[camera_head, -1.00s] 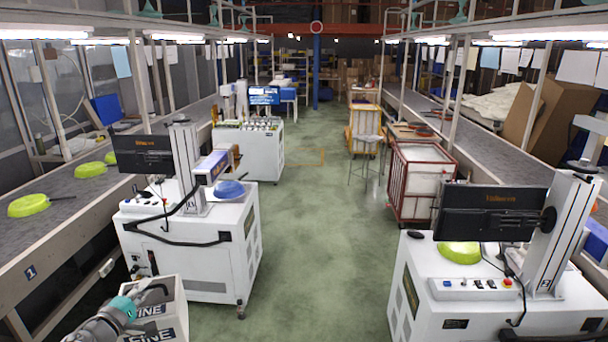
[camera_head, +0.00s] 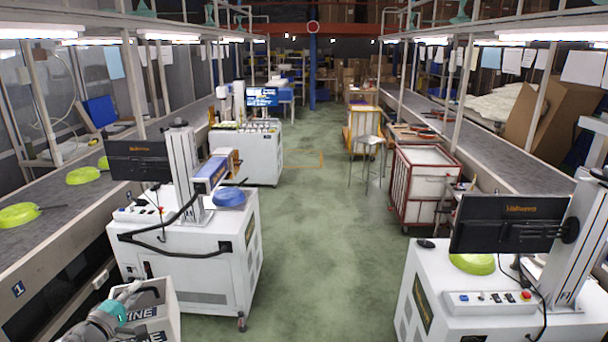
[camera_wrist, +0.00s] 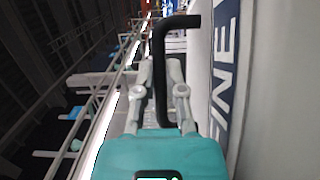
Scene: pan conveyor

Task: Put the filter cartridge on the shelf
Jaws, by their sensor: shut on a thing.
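The filter cartridge appears to be the white box (camera_head: 166,318) with dark lettering ending in "INE", at the bottom left of the head view. A black bent handle (camera_wrist: 180,22) stands out from it. My gripper (camera_head: 130,292) is shut on this handle; the wrist view shows its fingers (camera_wrist: 160,72) on either side of the bar. The box's white face and dark blue label (camera_wrist: 224,70) fill the right of the wrist view. The lower part of the box is cut off by the head view's edge. I cannot pick out the shelf with certainty.
A white machine cabinet (camera_head: 190,265) with a monitor stands just beyond the box, and another cabinet (camera_head: 440,300) is at right. Conveyors (camera_head: 70,225) run along both sides, with green pans (camera_head: 83,176) on the left one. The green floor aisle (camera_head: 320,250) between is clear.

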